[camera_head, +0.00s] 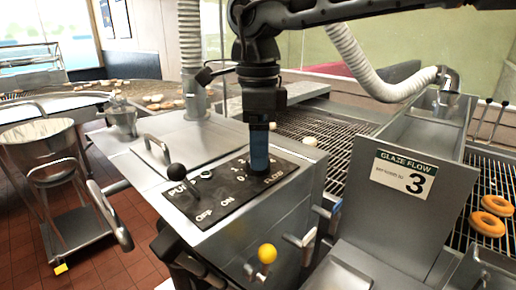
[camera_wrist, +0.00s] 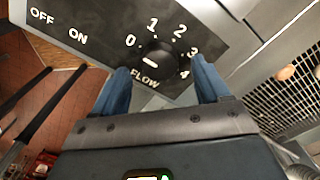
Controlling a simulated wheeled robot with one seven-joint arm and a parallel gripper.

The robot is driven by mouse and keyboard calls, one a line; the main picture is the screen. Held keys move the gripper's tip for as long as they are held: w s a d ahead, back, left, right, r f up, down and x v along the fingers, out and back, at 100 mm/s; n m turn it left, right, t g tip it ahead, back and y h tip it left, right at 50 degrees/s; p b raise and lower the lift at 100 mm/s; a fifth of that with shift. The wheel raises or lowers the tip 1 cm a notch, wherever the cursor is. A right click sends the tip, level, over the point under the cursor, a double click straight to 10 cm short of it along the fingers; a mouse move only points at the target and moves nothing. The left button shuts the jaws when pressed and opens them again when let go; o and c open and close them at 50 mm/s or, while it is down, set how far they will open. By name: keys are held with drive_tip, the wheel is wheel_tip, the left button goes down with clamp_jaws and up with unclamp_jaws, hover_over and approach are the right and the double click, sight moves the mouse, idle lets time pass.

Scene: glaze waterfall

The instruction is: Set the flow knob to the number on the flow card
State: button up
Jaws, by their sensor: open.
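The flow card (camera_head: 405,174), on the metal hopper's front, reads "GLAZE FLOW" and a large 3. The black control panel (camera_head: 220,205) carries a FLOW dial numbered 0 to 4. In the wrist view the round black flow knob (camera_wrist: 157,53) sits inside the arc of numbers, above the word FLOW. A short white mark shows on its lower left; I cannot tell which number it points to. My gripper (camera_wrist: 160,66) is open, its blue fingers on either side of the knob; contact is not clear. In the head view my gripper (camera_head: 259,172) points down over the dial and hides the knob.
A pump lever with a black ball (camera_head: 177,171) stands on the panel's left, by OFF and ON. A yellow-knobbed lever (camera_head: 267,253) is in front of the machine. Ringed doughnuts (camera_head: 488,222) lie on the rack at right. A bucket cart (camera_head: 62,190) stands left.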

drive_tip(key=shift+f, duration=1)
drive_tip(key=c, duration=1)
